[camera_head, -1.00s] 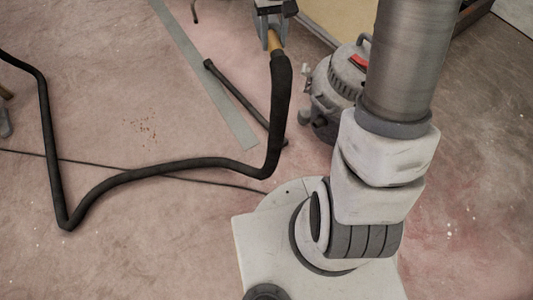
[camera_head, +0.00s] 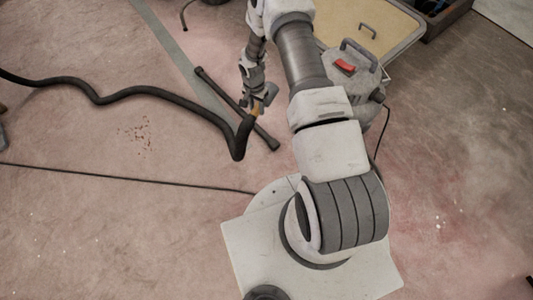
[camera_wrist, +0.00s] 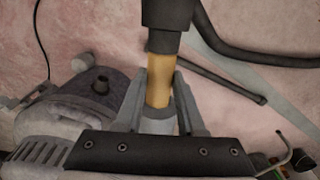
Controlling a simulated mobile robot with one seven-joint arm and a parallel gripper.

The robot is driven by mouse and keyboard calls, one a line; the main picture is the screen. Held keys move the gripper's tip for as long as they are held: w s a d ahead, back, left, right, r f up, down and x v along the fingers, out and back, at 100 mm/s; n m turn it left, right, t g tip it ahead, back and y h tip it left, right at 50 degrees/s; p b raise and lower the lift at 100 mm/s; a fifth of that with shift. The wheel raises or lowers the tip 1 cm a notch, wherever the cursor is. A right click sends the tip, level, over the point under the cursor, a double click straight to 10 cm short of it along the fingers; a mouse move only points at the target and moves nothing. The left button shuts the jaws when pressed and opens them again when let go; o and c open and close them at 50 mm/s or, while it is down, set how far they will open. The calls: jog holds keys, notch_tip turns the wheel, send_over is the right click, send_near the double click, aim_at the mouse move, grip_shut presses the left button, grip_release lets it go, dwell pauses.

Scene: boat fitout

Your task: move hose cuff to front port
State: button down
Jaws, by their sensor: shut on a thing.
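The hose cuff is a yellow-orange sleeve (camera_head: 257,107) at the end of a black hose (camera_head: 180,97). My gripper (camera_head: 264,98) is shut on this cuff, above the floor and left of the grey vacuum (camera_head: 352,68). In the wrist view the cuff (camera_wrist: 158,80) sits between both fingers (camera_wrist: 158,95), with the black hose end (camera_wrist: 167,25) beyond it. The vacuum body (camera_wrist: 70,115) lies at the left there, apart from the cuff.
A dark tube (camera_head: 235,107) lies on the floor beside the hose, near a grey strip (camera_head: 165,38). A thin black cable (camera_head: 125,178) crosses the floor. A tan panel (camera_head: 375,25) is behind the vacuum. The floor at left is mostly clear.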

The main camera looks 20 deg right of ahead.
jog(key=s+f+m+p, duration=0.1)
jog(key=s+f+m, duration=0.1)
jog(key=s+f, duration=0.55)
jog(key=s+f+m+p, duration=0.15)
jog(key=s+f, duration=0.25)
jog(key=f, duration=0.7)
jog(key=w+d+b, duration=0.3)
jog(key=d, duration=0.4)
jog(key=shift+d+m+y+b, duration=0.3)
jog(key=shift+d+m, duration=0.05)
jog(key=shift+b, duration=0.45)
dwell(1.0)
jog(key=shift+w+d+b, duration=0.3)
jog(key=shift+d+b, duration=0.25)
jog(key=shift+d, duration=0.15)
jog(key=shift+w+d+b, duration=0.25)
jog(key=shift+d+b, duration=0.3)
jog(key=shift+d, duration=0.15)
jog(key=shift+w+d+b, duration=0.3)
jog(key=shift+d+b, duration=0.25)
jog(key=shift+d, duration=0.15)
jog(key=shift+d, duration=0.2)
